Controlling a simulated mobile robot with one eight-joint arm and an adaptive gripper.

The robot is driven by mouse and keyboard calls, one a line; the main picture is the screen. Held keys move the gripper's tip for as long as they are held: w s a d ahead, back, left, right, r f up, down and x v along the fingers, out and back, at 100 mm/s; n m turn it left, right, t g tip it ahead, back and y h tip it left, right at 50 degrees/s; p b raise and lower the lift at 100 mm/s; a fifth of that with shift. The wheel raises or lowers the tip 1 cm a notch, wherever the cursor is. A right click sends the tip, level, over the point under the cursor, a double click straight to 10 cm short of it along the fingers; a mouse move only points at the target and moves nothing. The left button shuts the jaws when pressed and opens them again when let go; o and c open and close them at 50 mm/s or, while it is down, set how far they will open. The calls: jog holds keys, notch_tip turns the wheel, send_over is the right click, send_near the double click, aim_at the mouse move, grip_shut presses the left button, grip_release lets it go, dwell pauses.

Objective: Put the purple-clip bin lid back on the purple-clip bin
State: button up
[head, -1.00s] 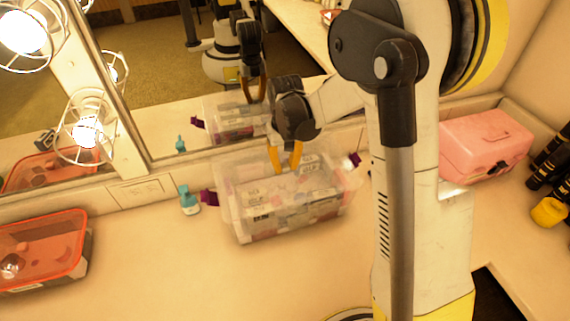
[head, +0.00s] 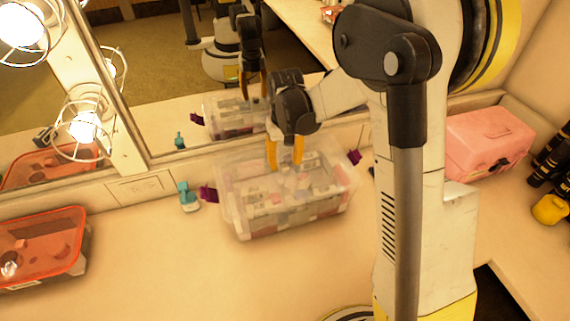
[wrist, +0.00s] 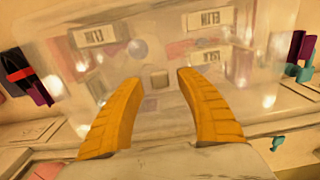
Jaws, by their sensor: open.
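The purple-clip bin (head: 290,225) is a clear box full of small packed items, standing on the counter below the mirror. A purple clip (head: 208,194) sticks out at its left end and another (head: 354,157) at its right end. The clear bin lid (head: 235,165) shows faintly over the bin's top; I cannot tell whether it is fully seated. In the wrist view the see-through lid has a small square knob (wrist: 159,79) at its middle, with labels showing through. My gripper (head: 285,168) is open above the lid, its yellow fingers (wrist: 153,78) apart on either side of the knob.
A teal bottle (head: 187,196) stands just left of the bin. An orange-lidded container (head: 45,245) is at the far left and a pink case (head: 487,142) at the right. The mirror (head: 165,60) rises close behind. The counter in front of the bin is clear.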

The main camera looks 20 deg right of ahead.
notch_tip(320, 180, up, 17)
jog(key=p, duration=0.4)
jog(key=shift+p, duration=0.3)
jog(key=shift+s+f, duration=0.1)
jog(key=shift+f, duration=0.05)
dwell(0.7)
